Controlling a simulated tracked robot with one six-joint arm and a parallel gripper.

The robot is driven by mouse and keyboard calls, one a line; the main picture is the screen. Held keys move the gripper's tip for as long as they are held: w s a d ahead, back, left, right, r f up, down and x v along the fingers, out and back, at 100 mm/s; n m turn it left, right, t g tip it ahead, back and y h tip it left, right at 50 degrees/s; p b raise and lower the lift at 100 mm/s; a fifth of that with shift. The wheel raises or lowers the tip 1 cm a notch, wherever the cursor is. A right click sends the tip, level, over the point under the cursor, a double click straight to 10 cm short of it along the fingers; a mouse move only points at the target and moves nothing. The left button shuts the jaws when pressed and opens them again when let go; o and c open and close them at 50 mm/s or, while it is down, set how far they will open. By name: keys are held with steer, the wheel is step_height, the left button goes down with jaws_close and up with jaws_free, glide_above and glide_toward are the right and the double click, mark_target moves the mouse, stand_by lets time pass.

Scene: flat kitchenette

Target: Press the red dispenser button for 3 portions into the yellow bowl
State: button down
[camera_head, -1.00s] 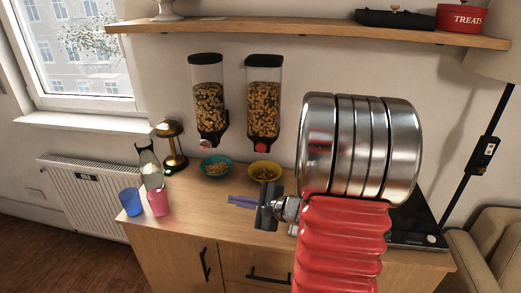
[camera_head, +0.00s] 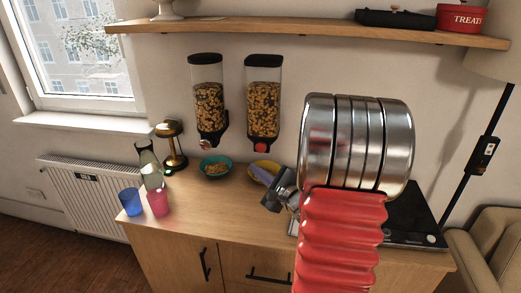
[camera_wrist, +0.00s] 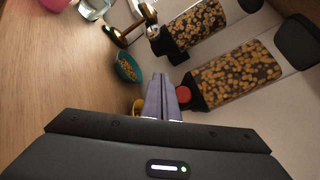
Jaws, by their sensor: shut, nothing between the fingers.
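The red button (camera_head: 261,149) sits at the bottom of the right-hand dispenser (camera_head: 263,106), which holds brown pieces. In the wrist view the red button (camera_wrist: 184,95) is just right of my fingertips; I cannot tell whether they touch it. The yellow bowl (camera_head: 277,164) stands on the counter below that dispenser, partly hidden behind my fingers. Only a sliver of the yellow bowl (camera_wrist: 138,106) shows in the wrist view, and its contents are hidden. My gripper (camera_head: 254,170) is shut and empty, its fingers in front of the bowl in the head view. My gripper (camera_wrist: 162,78) points ahead in the wrist view.
A left-hand dispenser (camera_head: 209,106) hangs above a teal bowl (camera_head: 215,172) with food in it. A brass lamp (camera_head: 172,148), a glass carafe (camera_head: 150,168), a blue cup (camera_head: 130,201) and a pink cup (camera_head: 158,203) stand to the left. A shelf (camera_head: 310,36) runs above.

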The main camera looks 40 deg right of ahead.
mark_target(257, 148)
steer(key=shift+w+d, duration=0.1)
steer(key=w+d, duration=0.5)
steer(key=d, duration=0.1)
steer(key=shift+d, duration=0.4)
steer(key=shift+w, duration=0.15)
stand_by(2.0)
steer(key=shift+w+d, duration=0.2)
steer(key=shift+d, duration=0.1)
steer(key=shift+w+d, duration=0.4)
steer(key=shift+d, duration=0.15)
stand_by(1.4)
steer(key=shift+s+a, duration=0.65)
steer(key=shift+a, duration=0.2)
stand_by(0.3)
steer(key=shift+s+a, duration=0.8)
steer(key=shift+a, duration=0.2)
steer(key=shift+s+a, duration=0.75)
steer(key=shift+a, duration=0.25)
